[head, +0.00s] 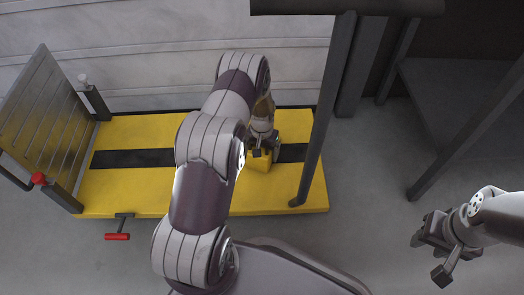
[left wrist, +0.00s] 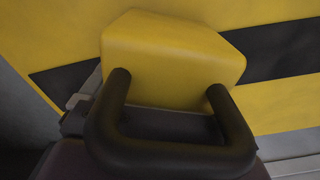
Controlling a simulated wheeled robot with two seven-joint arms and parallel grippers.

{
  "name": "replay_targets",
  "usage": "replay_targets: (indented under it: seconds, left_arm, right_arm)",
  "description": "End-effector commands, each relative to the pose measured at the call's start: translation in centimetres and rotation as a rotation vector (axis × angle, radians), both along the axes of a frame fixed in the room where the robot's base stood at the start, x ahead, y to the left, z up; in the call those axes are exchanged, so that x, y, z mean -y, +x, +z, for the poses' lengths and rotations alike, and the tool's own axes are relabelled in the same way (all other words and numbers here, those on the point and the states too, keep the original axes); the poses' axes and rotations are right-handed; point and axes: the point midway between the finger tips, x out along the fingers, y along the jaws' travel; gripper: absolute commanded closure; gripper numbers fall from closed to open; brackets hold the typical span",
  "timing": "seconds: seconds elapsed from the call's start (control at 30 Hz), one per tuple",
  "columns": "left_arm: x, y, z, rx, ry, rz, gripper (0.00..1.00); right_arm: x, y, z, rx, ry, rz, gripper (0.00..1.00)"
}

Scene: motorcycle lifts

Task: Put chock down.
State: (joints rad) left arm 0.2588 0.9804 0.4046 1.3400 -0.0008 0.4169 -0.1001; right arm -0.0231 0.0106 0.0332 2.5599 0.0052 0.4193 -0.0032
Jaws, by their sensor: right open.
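The yellow chock (head: 259,162) is a small block at my left gripper (head: 265,150), over the yellow lift platform (head: 130,190). In the left wrist view, the chock (left wrist: 170,62) is close and turned at an angle to the platform's black stripe (left wrist: 285,50). A thick black loop (left wrist: 170,155) stands in front of it. The left fingers reach the chock, but their grip on it is hidden. I cannot tell whether the chock rests on the platform. My right gripper (head: 430,257) is open and empty at the lower right, above the grey floor.
A barred ramp (head: 38,105) stands upright at the platform's left end, beside a red knob (head: 39,178). A red-handled lever (head: 117,236) sticks out in front. A dark post (head: 325,120) rises near the platform's right end.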

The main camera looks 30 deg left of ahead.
Motion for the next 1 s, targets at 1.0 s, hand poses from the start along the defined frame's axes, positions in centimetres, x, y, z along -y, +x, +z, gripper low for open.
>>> replay_targets:
  seconds: [1.0]
  left_arm:
    - [0.0, 0.0, 12.4, 0.000, 0.000, 0.000, 0.00]
  right_arm:
    - [0.0, 0.0, 8.3, -0.001, 0.000, 0.000, 0.57]
